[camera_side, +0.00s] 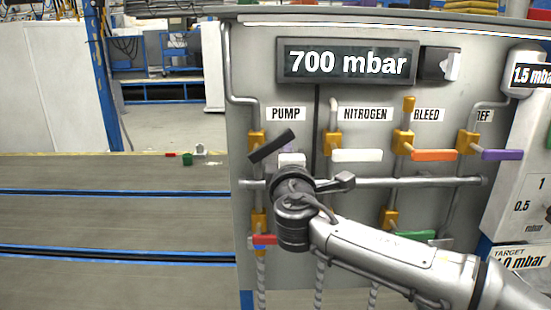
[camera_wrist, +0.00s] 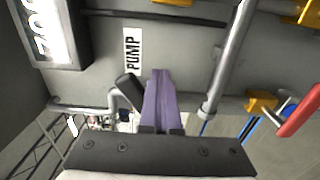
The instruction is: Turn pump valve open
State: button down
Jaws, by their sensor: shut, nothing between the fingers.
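The pump valve has a black lever (camera_side: 272,146) on a yellow body (camera_side: 256,137), below the PUMP label (camera_side: 286,114) on the grey panel. The lever is tilted, its right end higher than its left. My gripper (camera_side: 291,160) is just below the lever's right end in the side view; its fingers are mostly hidden there. In the wrist view the purple fingers of my gripper (camera_wrist: 160,80) are shut and empty. The black lever (camera_wrist: 129,89) is close beside them on the left; whether they touch, I cannot tell.
White nitrogen (camera_side: 357,155), orange bleed (camera_side: 434,155) and purple (camera_side: 502,154) levers line the panel to the right. A horizontal pipe (camera_side: 420,182) runs below them. A red lever (camera_side: 264,240) is lower left. The display (camera_side: 347,62) reads 700 mbar.

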aim_at(280, 136)
jog(key=shift+r, duration=0.15)
jog(key=shift+a+r, duration=0.15)
jog(key=shift+r, duration=0.4)
jog(key=shift+a+r, duration=0.25)
jog(key=shift+r, duration=0.35)
jog(key=shift+a, duration=0.1)
jog(key=shift+a+r, duration=0.25)
jog(key=shift+r, duration=0.2)
dwell(0.5)
